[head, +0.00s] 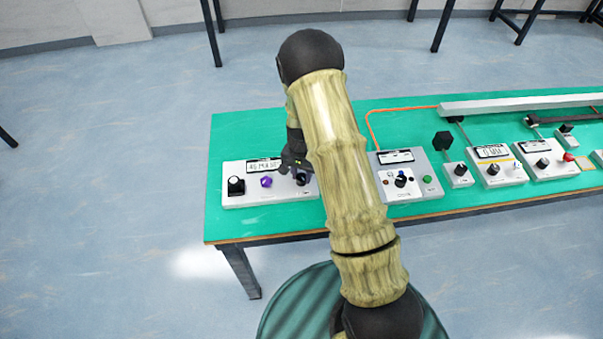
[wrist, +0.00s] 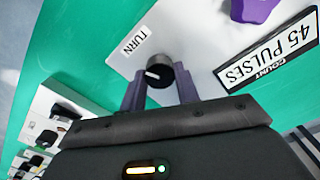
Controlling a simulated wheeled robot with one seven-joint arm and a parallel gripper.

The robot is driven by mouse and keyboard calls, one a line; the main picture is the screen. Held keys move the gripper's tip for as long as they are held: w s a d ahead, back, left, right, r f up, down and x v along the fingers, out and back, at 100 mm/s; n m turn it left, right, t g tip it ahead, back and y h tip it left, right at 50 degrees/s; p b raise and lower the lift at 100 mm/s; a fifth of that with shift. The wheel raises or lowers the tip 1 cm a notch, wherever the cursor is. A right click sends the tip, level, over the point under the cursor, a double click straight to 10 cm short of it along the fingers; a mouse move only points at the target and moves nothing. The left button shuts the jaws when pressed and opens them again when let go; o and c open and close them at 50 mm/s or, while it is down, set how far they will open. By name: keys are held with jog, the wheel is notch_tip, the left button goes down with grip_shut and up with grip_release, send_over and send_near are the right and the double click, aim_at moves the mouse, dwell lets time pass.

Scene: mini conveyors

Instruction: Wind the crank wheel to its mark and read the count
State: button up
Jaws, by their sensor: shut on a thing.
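A white panel box (head: 240,199) lies at the left end of the green table. In the wrist view its display (wrist: 268,62) reads "45 PULSES" under the word COUNT. A round black knob (wrist: 158,72) with a white line on its top sits beside a label (wrist: 134,41) reading TURN; I take it as the crank wheel. My gripper (wrist: 160,84) is shut on this knob, one finger on each side. In the head view my gripper (head: 294,168) is over the box's right part, partly hidden by my arm. I cannot make out a target mark.
A grey box (head: 405,189) with a green button stands to the right. Further right are several more control boxes and a white rail (head: 520,103). Bare green table lies behind the box.

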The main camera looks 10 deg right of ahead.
aim_at(302, 177)
jog(key=m+p, duration=0.1)
jog(key=m, duration=0.3)
jog(key=shift+w+r+m, duration=0.1)
jog(key=shift+m, duration=0.2)
jog(key=m+p, duration=0.1)
jog(key=m, duration=0.3)
jog(key=shift+d, duration=0.1)
jog(key=shift+m, duration=0.3)
jog(key=o, duration=1)
notch_tip(302, 177, up, 17)
jog(key=shift+r, duration=0.1)
